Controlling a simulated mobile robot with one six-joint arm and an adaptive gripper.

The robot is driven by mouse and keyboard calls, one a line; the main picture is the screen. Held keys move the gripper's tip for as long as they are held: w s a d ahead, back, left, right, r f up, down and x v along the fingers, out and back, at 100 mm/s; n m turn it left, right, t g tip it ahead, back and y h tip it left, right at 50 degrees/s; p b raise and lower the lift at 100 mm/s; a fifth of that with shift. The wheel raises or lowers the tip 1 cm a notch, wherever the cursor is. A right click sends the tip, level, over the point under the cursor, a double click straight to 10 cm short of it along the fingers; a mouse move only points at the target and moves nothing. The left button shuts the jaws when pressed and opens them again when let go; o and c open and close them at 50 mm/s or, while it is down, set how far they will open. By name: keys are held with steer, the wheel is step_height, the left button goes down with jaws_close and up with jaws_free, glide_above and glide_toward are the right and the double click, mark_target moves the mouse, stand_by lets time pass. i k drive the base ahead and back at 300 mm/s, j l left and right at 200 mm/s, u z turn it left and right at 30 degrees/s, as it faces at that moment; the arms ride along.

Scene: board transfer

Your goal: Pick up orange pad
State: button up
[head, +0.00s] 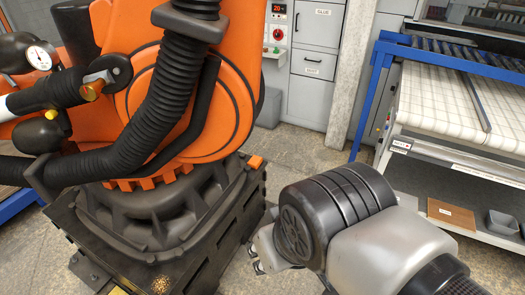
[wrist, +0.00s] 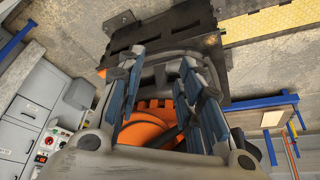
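A small orange pad (head: 256,161) lies on the back right corner of the black pedestal under the large orange robot. In the wrist view a small patch of orange (wrist: 101,72) at the pedestal's left edge, beside the left finger, looks like the same pad. My gripper (wrist: 160,68) has two blue-lined fingers standing apart with nothing between them. In the head view my gripper (head: 258,252) shows only in part beside my dark wrist joint, in front of and below the pad, apart from it.
The large orange robot (head: 222,105) with black hoses and its black pedestal (head: 215,215) fill the left. Grey cabinets (head: 318,62) stand behind. A blue-framed conveyor table (head: 440,105) is at the right, with a brown board (head: 451,213) on its lower shelf. Floor between is clear.

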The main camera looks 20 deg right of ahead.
mark_target(255, 162)
steer(key=i+l+u, duration=0.1)
steer(key=l, duration=0.35)
steer(key=i+l+u, duration=0.1)
steer(key=l, duration=0.35)
steer(key=i+l, duration=0.2)
steer(key=l, duration=0.25)
steer(key=i+l+u, duration=0.15)
steer(key=l, duration=0.3)
steer(key=i+l+u, duration=0.1)
steer(key=l, duration=0.35)
steer(key=l+u, duration=0.1)
steer(key=l, duration=0.35)
steer(key=i+l+u, duration=0.1)
steer(key=i+l, duration=0.4)
steer(key=i+l+u, duration=0.1)
steer(key=i+l, duration=0.4)
steer(key=l, duration=0.2)
